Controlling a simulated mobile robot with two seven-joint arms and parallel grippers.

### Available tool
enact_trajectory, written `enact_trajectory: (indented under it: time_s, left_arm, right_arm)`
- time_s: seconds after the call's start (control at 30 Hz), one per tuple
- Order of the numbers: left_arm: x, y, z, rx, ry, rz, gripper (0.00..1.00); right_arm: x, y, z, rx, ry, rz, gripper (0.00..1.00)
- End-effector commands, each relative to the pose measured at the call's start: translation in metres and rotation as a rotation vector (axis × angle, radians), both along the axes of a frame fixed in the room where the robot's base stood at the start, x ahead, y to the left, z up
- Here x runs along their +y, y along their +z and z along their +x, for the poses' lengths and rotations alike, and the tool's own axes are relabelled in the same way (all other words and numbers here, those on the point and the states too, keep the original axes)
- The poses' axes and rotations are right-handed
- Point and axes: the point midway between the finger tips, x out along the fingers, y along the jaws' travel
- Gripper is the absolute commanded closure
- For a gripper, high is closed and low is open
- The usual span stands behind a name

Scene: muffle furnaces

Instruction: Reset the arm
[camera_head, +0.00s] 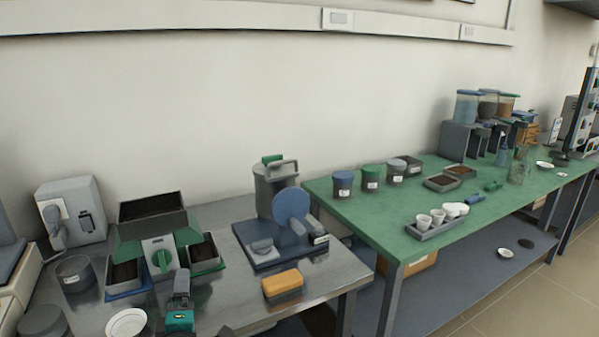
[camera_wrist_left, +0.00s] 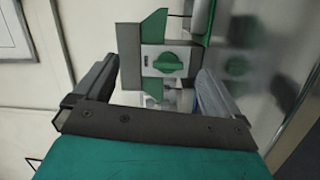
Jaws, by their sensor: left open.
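My left gripper (camera_head: 181,276) is in the lower left of the head view, over the grey bench and in front of the grey device with a green knob (camera_head: 160,256). In the left wrist view my left gripper (camera_wrist_left: 155,85) is open, its two fingers wide apart with nothing held between them. The same device (camera_wrist_left: 166,62) shows beyond the fingers, turned sideways. I cannot tell the exact gap between the fingertips and the device. My right gripper is not in view.
Dark-filled trays (camera_head: 123,274) flank the device. A white dish (camera_head: 126,323) lies close left of my gripper. A yellow-topped box (camera_head: 283,285) and a grey machine with a round disc (camera_head: 291,205) stand to the right. The green table (camera_head: 400,215) holds jars and cups.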

Motion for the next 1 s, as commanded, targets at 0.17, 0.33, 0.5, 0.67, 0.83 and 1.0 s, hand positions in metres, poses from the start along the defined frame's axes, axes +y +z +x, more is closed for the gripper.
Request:
enact_trajectory:
  time_s: [0.17, 0.33, 0.5, 0.67, 0.83, 1.0]
  left_arm:
    - [-0.061, 0.007, -0.03, 0.107, -0.347, 0.279, 0.02]
    - [-0.108, -0.007, -0.081, 0.279, -0.648, 0.56, 0.02]
    - [-0.128, -0.029, -0.15, 0.508, -0.893, 0.822, 0.02]
    - [-0.121, -0.041, -0.214, 0.743, -1.051, 1.013, 0.02]
    - [-0.105, -0.043, -0.262, 0.934, -1.135, 1.121, 0.02]
    - [-0.089, -0.038, -0.3, 1.089, -1.187, 1.184, 0.02]
  right_arm:
    - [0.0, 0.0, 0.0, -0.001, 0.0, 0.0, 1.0]
    - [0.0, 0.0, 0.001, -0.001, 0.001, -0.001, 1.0]
    - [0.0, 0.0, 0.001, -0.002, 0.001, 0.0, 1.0]
    - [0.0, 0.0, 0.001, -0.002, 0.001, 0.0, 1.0]
    - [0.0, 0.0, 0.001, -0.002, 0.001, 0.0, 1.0]
    - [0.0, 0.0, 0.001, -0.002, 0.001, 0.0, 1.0]
